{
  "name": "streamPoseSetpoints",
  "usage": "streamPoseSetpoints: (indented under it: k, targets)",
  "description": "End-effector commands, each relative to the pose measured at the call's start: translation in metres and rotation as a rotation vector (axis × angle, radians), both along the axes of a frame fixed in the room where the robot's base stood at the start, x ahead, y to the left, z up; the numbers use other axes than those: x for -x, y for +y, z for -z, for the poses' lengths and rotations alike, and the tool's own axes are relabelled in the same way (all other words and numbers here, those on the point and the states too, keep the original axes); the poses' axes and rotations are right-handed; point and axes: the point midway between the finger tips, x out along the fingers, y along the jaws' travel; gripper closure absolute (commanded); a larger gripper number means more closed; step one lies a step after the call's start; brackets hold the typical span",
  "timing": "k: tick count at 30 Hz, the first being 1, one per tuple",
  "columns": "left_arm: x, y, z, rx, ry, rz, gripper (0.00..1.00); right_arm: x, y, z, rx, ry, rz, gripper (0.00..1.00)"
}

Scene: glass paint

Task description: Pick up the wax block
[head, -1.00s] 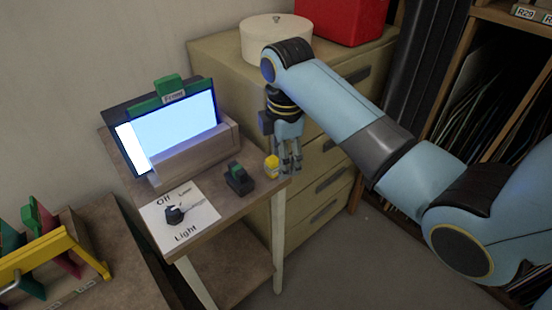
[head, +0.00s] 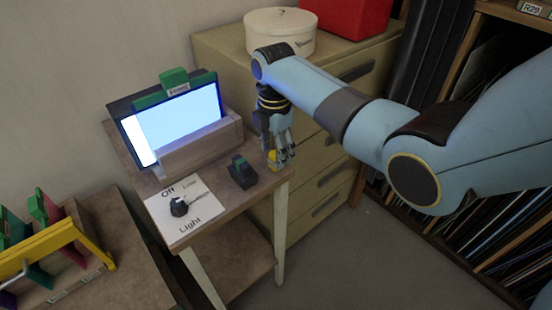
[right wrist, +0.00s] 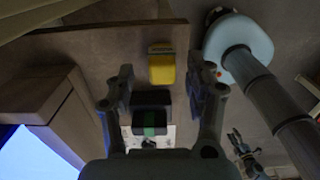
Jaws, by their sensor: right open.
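The wax block, a small yellow block (head: 273,163), sits at the right end of the small table (head: 228,202), near its edge. In the head view, my right gripper (head: 281,156) is lowered at the block, and its fingers partly cover it. In the right wrist view, my right gripper (right wrist: 163,92) is open, its two fingers spread. My left gripper is not seen in the head view.
A black block with a green top (head: 242,172) stands close beside the wax block. A lit panel in a wooden holder (head: 200,148) is behind it. A switch on a white card (head: 180,207) lies at the front left. A drawer cabinet (head: 345,125) stands behind the table.

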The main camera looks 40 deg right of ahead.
Motion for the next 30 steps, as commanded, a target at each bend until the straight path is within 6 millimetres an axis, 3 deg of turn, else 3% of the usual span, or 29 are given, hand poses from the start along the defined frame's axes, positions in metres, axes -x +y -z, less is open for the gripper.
streamPoseSetpoints:
  k: [6, 14, 26, 30]
  targets:
    - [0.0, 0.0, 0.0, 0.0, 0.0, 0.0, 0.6, 0.002, -0.002, 0.029, 0.0, 0.001, 0.0, 0.46]
    - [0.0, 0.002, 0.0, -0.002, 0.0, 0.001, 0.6, 0.002, -0.002, 0.032, 0.0, -0.001, 0.0, 0.46]
    - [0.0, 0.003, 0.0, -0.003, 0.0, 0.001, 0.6, 0.002, -0.002, 0.031, 0.0, 0.0, 0.001, 0.98]
    - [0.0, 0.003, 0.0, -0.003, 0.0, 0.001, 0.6, 0.002, -0.002, 0.031, 0.0, 0.0, 0.001, 1.0]
